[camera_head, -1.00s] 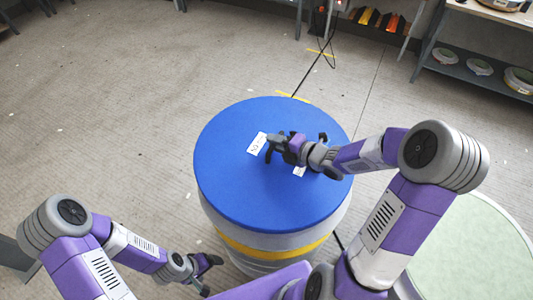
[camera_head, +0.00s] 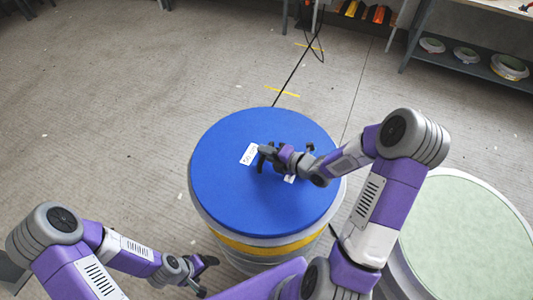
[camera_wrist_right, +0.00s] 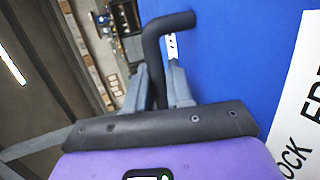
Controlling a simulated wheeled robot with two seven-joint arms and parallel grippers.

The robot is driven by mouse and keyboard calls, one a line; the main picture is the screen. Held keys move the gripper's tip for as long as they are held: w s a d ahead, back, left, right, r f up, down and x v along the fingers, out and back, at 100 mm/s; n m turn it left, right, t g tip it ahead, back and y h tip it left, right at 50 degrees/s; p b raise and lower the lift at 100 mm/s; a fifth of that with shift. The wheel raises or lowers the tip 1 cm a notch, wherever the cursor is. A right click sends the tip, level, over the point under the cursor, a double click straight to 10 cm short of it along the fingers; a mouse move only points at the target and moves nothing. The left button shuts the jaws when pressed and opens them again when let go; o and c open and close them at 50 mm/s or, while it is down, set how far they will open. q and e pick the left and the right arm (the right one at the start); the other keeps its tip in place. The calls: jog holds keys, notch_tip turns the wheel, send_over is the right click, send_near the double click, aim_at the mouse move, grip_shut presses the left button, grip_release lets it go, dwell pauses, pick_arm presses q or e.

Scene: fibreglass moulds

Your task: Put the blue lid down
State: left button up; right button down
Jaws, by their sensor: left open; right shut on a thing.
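The blue lid (camera_head: 245,200) is a wide round disc with white labels, seen over a grey drum with a yellow band (camera_head: 265,249). I cannot tell whether it rests on the drum or is just above it. My right gripper (camera_head: 272,156) is over the middle of the lid. In the right wrist view its fingers (camera_wrist_right: 160,88) are shut on a dark bent handle (camera_wrist_right: 170,22), with the blue lid face (camera_wrist_right: 240,50) beside it. My left gripper (camera_head: 207,275) is open and empty, low at the left of the drum.
A round mould with a pale green top (camera_head: 465,235) stands right of the drum. A grey shelf (camera_head: 470,62) with several small round moulds is at the back right. A black cable (camera_head: 291,77) lies on the floor behind the drum. The floor at the left is clear.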

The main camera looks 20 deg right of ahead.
jog(key=c, duration=1)
grip_release()
jog(key=shift+s+d+r, duration=0.1)
jog(key=shift+s+r, duration=0.05)
jog(key=p+v, duration=0.2)
jog(key=v, duration=0.8)
jog(key=shift+s+d+r, duration=0.1)
jog(key=shift+s+d, duration=0.05)
jog(key=shift+s, duration=0.1)
jog(key=shift+s+d+r, duration=0.15)
jog(key=shift+s+d, duration=0.05)
jog(key=shift+s, duration=0.25)
